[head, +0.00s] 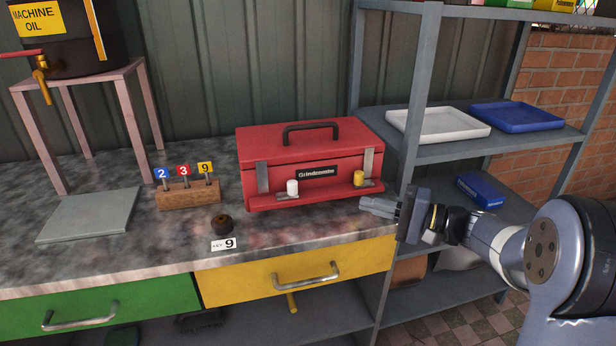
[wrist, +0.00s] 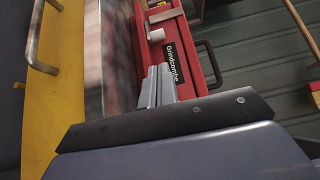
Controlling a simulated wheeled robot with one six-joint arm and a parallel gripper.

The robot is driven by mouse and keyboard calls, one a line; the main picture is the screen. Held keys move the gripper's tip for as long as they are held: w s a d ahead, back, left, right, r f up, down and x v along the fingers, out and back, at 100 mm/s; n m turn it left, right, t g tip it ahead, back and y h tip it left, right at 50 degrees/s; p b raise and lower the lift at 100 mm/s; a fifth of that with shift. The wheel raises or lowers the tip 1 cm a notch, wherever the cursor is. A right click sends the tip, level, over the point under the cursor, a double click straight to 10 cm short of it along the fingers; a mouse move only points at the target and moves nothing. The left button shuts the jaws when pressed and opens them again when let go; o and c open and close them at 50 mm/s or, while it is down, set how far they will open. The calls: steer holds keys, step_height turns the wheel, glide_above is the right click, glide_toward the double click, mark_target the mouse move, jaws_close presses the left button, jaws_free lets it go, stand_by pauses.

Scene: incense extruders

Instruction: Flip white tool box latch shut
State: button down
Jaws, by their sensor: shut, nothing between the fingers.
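A red tool box (head: 310,160) with a black top handle stands on the bench. Its front has two grey latches, one with a white knob (head: 292,187) at the left and one with a yellow knob (head: 359,178) at the right. Both knobs sit low, on small levers along a red ledge. In the wrist view the white knob (wrist: 155,36) shows past my fingertips, beside the name plate. The yellow knob is not visible in the wrist view.
A grey shelf post (head: 413,120) stands close behind my gripper. The bench front has a yellow drawer (head: 240,284).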

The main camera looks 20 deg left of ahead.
stand_by(0.3)
steer(key=a, duration=0.4)
steer(key=w+a, duration=0.1)
steer(key=a, duration=0.9)
steer(key=shift+w, duration=0.3)
steer(key=s+a+b, duration=0.2)
steer(key=a, duration=0.1)
steer(key=shift+a+f, duration=0.1)
steer(key=shift+a, duration=0.05)
steer(key=shift+s, duration=0.1)
steer(key=shift+d+b, duration=0.3)
steer(key=shift+b, duration=0.1)
steer(key=s+d, duration=0.1)
steer(key=d, duration=1.2)
steer(key=shift+s+d+b, duration=0.25)
steer(key=shift+d+b, duration=0.05)
